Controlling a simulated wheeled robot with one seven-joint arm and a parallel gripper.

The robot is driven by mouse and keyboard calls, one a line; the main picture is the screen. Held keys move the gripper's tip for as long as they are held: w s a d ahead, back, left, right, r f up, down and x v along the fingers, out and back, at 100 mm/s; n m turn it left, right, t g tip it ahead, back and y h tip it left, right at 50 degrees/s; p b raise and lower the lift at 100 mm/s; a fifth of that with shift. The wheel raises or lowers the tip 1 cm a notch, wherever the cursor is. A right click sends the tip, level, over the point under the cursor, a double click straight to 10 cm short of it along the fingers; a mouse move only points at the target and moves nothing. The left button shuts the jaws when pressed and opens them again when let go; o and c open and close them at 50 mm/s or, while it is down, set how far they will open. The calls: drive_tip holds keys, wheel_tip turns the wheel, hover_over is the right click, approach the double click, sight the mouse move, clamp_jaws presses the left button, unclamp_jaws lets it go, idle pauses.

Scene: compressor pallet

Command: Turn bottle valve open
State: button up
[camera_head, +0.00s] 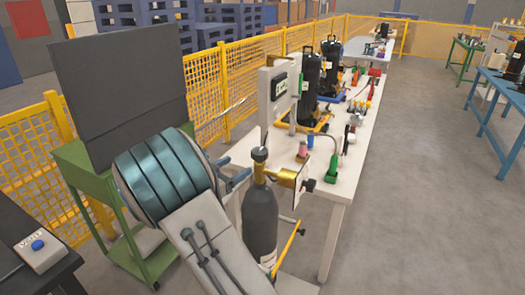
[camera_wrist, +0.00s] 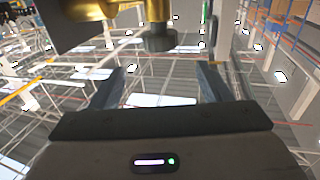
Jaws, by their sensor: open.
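A dark gas bottle (camera_head: 261,225) stands upright in front of the white table. A brass valve (camera_head: 260,174) sits on its top, with a dark round part (camera_head: 259,154) above and a brass fitting (camera_head: 284,177) reaching right. My gripper (camera_head: 239,181) is just left of the valve, its blue-grey fingers pointing towards it. In the wrist view my gripper (camera_wrist: 160,85) has its fingers spread wide with nothing between them. A brass body (camera_wrist: 95,10) and a dark ribbed knob (camera_wrist: 160,39) show at the top, beyond the fingertips and roughly centred. I see no contact; depth is hard to judge.
The white table (camera_head: 341,187) behind the bottle carries black cylinders (camera_head: 309,82) and several small fittings. A grey box with a display (camera_head: 281,85) stands close above the valve. A green cart (camera_head: 85,180) and yellow fence (camera_head: 215,85) are left. The floor at right (camera_head: 425,200) is clear.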

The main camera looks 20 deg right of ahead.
sight(265, 149)
drive_tip(key=p+x, duration=0.1)
drive_tip(key=x, duration=1.2)
drive_tip(key=shift+w+d+p, duration=0.1)
drive_tip(key=shift+p, duration=0.3)
drive_tip(key=c, duration=1)
